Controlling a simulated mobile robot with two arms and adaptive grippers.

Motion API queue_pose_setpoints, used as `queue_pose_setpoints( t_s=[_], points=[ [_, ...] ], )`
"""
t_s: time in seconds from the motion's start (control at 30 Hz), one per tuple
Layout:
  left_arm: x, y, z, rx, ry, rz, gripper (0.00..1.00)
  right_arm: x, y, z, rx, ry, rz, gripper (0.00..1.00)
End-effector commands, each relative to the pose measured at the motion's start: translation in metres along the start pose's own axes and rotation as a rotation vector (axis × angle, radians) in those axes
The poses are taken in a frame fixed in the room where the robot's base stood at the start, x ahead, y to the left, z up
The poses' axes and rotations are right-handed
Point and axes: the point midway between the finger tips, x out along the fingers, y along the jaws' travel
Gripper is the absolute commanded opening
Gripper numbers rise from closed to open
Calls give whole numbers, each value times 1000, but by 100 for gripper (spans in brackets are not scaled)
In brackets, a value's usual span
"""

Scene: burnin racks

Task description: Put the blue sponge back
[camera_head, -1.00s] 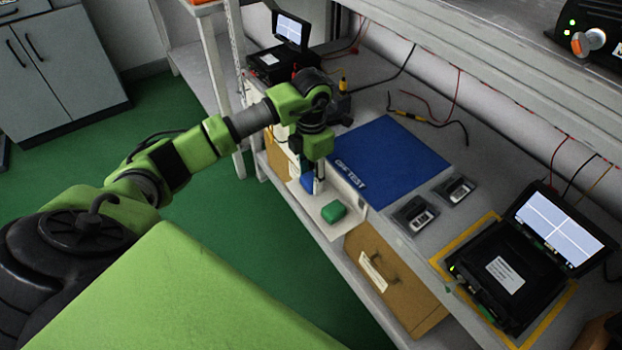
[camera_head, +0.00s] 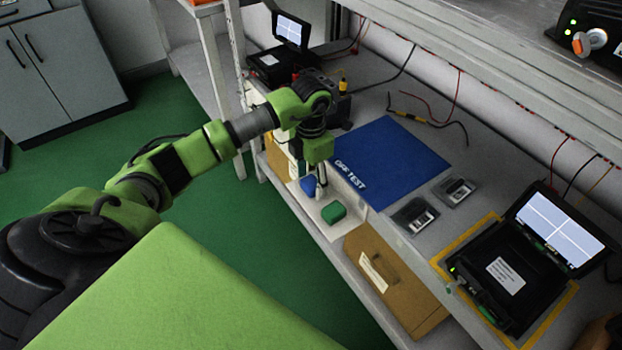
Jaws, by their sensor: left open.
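The blue sponge (camera_head: 308,186) rests on the narrow white ledge (camera_head: 315,214) at the front of the bench, partly hidden by my gripper. A green sponge (camera_head: 333,211) sits on the same ledge, nearer to me. My left gripper (camera_head: 320,187) points down beside the blue sponge, just to its right in the picture. Its fingers are open, with nothing seen between them. Whether a finger touches the blue sponge cannot be told. My right gripper is not in view.
A blue mat (camera_head: 392,160) lies on the bench right of my left gripper. Two small dark devices (camera_head: 416,215) and an open black case with a screen (camera_head: 505,272) stand further right. A brown drawer box (camera_head: 392,280) is below. Loose cables lie behind the mat.

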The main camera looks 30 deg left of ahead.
Motion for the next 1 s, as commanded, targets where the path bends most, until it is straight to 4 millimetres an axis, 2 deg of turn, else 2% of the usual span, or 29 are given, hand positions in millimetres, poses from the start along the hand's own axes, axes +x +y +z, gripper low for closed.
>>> queue_pose_setpoints(
  t_s=[0.07,0.17,0.3,0.5,0.7,1.0],
  points=[
    [-13,0,1,0,-4,1,53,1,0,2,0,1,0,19],
    [-34,1,1,1,-5,3,53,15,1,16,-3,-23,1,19],
    [-65,0,1,1,-3,2,53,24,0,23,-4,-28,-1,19],
    [-102,0,0,0,-2,2,53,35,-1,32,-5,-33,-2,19],
    [-119,0,0,1,0,1,53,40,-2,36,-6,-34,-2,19],
    [-121,0,0,1,0,-1,53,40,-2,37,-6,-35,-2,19]
  ],
)
